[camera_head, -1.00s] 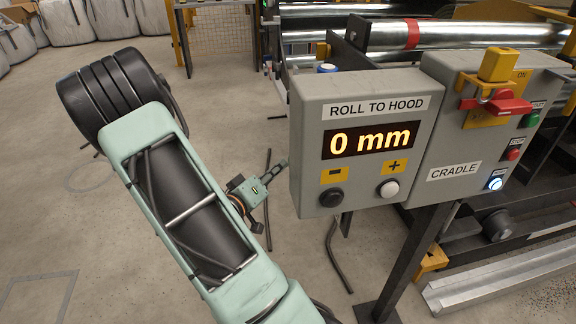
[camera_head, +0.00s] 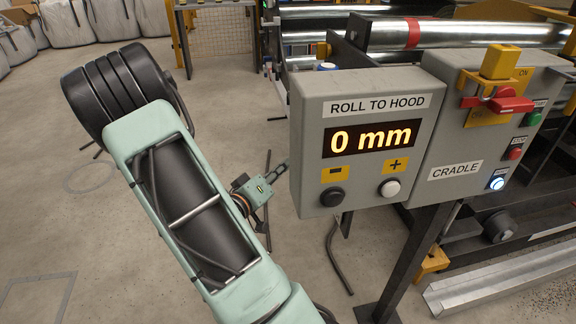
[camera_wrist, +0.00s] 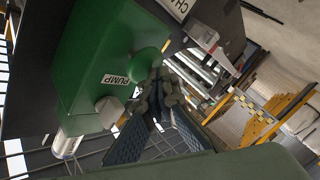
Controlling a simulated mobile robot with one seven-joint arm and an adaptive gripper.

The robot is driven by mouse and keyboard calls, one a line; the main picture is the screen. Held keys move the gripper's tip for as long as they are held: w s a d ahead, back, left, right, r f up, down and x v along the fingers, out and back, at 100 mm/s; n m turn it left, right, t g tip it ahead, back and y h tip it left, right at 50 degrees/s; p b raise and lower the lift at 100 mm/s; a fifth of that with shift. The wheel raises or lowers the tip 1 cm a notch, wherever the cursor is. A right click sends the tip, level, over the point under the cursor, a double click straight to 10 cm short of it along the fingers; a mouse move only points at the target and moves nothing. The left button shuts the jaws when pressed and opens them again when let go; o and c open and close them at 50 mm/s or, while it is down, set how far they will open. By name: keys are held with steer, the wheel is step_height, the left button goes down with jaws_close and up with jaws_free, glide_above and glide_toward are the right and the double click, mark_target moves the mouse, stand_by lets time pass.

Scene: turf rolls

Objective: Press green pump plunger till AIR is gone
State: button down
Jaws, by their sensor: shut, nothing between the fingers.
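A green pump box (camera_wrist: 92,65) with a white PUMP label fills the left of the wrist view, tilted in the picture. A rounded green plunger head (camera_wrist: 148,64) stands out from its side, beside the label. A pale grey knob (camera_wrist: 110,110) sits lower on the box. My gripper (camera_wrist: 157,95) is shut and empty, its fingertips close to the green plunger; I cannot tell whether they touch it. In the head view my gripper (camera_head: 282,166) shows small at the left edge of the grey box. No AIR sign shows in either view, and the pump is not visible in the head view.
The ROLL TO HOOD box (camera_head: 310,205) reads 0 mm. The CRADLE box (camera_head: 450,145) beside it has a red switch and several buttons, one lit. A post (camera_head: 415,265) carries them. Steel rollers (camera_head: 455,33) lie behind. Open floor (camera_head: 70,180) is at left.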

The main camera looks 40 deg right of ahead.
steer(key=shift+s+d, duration=0.4)
steer(key=shift+d, duration=0.1)
stand_by(0.5)
steer(key=shift+w+a+b, duration=0.5)
steer(key=shift+a, duration=0.3)
steer(key=shift+w+a+b, duration=0.45)
steer(key=shift+w+a, duration=0.05)
steer(key=shift+a, duration=0.25)
steer(key=w+a, duration=0.1)
steer(key=a+b, duration=0.1)
steer(key=a, duration=0.1)
steer(key=w+a, duration=0.1)
steer(key=shift+w+a, duration=0.2)
steer(key=shift+w, duration=0.15)
